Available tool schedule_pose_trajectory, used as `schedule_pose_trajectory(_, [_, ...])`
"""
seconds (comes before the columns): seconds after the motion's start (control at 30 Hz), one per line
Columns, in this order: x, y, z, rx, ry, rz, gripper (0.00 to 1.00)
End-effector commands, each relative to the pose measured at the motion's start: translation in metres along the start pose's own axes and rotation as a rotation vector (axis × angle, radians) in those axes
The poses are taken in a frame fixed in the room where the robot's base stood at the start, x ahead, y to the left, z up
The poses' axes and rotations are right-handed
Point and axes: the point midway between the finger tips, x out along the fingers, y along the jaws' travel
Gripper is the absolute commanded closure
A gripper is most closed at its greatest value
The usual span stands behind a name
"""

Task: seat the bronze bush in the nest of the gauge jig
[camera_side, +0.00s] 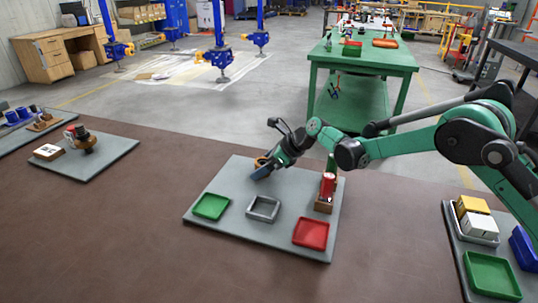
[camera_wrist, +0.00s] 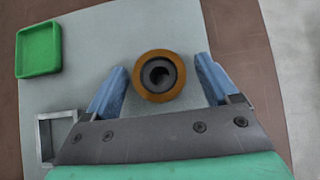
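A round bronze-brown ring (camera_wrist: 143,91) with a dark collar and dark hole at its centre lies between my fingertips in the wrist view. It partly shows as a tan edge (camera_side: 261,161) behind my gripper in the side view. I cannot tell whether it is the bronze bush alone or a round part holding a dark piece. My gripper (camera_side: 263,172) is open. In the wrist view its blue fingers (camera_wrist: 160,72) stand on either side of the ring with gaps. A brown block with a red upright part (camera_side: 328,186) stands right of my gripper; no nest shows clearly.
The grey board (camera_side: 233,236) also carries a green tray (camera_side: 211,206), a grey square frame (camera_side: 263,208) and a red tray (camera_side: 311,233) along its front. Another board (camera_side: 112,155) at left holds a dark round part on a brown base (camera_side: 86,144).

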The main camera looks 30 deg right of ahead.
Motion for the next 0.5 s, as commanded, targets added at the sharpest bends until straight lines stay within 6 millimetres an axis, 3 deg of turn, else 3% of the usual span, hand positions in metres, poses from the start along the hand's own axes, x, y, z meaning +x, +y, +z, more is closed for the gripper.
schedule_pose_trajectory(0.03, [-0.0001, 0.0000, 0.0000, 0.000, 0.000, 0.000, 0.35])
schedule_pose_trajectory(0.27, [-0.0002, -0.0001, 0.0000, 0.000, 0.000, 0.000, 1.00])
schedule_pose_trajectory(0.5, [-0.0004, -0.0001, 0.0002, 0.000, 0.000, 0.000, 1.00])
